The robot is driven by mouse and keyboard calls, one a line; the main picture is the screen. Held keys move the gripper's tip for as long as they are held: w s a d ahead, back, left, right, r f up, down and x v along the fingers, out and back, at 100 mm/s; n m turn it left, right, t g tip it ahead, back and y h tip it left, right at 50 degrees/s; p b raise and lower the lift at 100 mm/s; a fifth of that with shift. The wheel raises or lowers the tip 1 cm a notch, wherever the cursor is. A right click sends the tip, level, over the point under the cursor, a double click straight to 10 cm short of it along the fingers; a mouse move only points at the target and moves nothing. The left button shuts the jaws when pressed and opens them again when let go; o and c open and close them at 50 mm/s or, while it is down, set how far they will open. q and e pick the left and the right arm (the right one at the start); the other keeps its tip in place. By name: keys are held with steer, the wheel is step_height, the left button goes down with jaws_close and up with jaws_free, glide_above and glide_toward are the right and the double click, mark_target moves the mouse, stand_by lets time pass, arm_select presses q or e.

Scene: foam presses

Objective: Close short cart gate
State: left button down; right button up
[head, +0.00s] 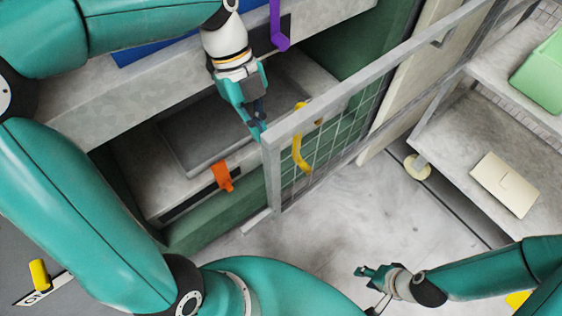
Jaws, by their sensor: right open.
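A grey metal gate (360,82) with wire mesh stands open in the middle of the view, its free end post nearest the middle. A curved yellow handle (298,150) is on its mesh. My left gripper (258,128) points down at the top corner of that post, close to or touching it; whether its jaws hold the rail cannot be told. My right gripper (366,288) is open and empty over the floor at the lower right, apart from the gate. The gate's hinge side is not clear.
Grey shelves (445,125) at the right hold a green bin (543,75) and a beige box (505,183). A press with an orange handle (222,176) and a purple handle (277,25) stands behind the gate's end. Bare floor (340,220) lies between.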

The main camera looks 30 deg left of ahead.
arm_select(q)
steer(key=s+d+f+p, duration=0.1)
steer(key=s+d+f, duration=0.1)
steer(key=d+f, duration=0.4)
steer(key=shift+s+f, duration=0.2)
steer(key=shift+f, duration=0.15)
arm_select(e)
steer(key=shift+r, duration=0.7)
